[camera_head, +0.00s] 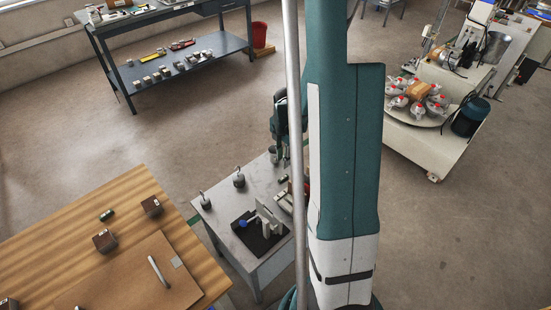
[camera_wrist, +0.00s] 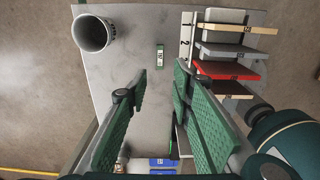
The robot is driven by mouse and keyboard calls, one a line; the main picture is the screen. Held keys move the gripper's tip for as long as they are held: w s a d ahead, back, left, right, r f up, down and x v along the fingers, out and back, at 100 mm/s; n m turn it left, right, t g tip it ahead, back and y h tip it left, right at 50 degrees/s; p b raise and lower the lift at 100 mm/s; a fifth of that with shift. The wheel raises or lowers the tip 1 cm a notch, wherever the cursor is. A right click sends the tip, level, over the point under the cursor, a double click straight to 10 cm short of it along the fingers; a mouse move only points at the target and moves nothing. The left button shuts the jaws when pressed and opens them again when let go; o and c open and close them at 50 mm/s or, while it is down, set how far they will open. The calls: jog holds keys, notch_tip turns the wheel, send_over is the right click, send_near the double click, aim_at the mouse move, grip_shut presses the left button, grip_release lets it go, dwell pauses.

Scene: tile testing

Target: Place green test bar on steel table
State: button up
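A small green bar with a pale, dark-marked label (camera_wrist: 160,57) lies on the grey steel table (camera_wrist: 135,35) in the wrist view. My gripper (camera_wrist: 160,72) is open, with its two green fingers apart and nothing held between them. The bar shows near the gap between the fingertips, apart from both fingers. In the head view, the steel table (camera_head: 222,205) stands at the middle, partly hidden by my arm. My gripper is small and partly hidden there, and I cannot make out the bar.
A grey cup (camera_wrist: 92,33) stands left of the bar. A rack of labelled slabs, including a red one (camera_wrist: 228,70), is close on the right. A blue object (camera_wrist: 160,165) shows at the bottom. A wooden table (camera_head: 60,232) stands at lower left.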

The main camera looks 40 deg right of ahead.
jog(key=w+a+r+m+t+h, duration=0.1)
jog(key=a+r+m+t, duration=0.4)
jog(key=a+r, duration=1.35)
jog(key=s+a+r+m+t, duration=0.1)
jog(key=s+a+r+m, duration=0.5)
jog(key=a, duration=0.2)
jog(key=s+a+r+m+t+y, duration=0.1)
jog(key=s+a+r+m, duration=0.5)
jog(key=a, duration=0.3)
jog(key=shift+a+r+m, duration=0.25)
jog(key=shift+r+m, duration=0.25)
jog(key=shift+r, duration=0.3)
jog(key=shift+o, duration=0.7)
jog(key=shift+s, duration=0.1)
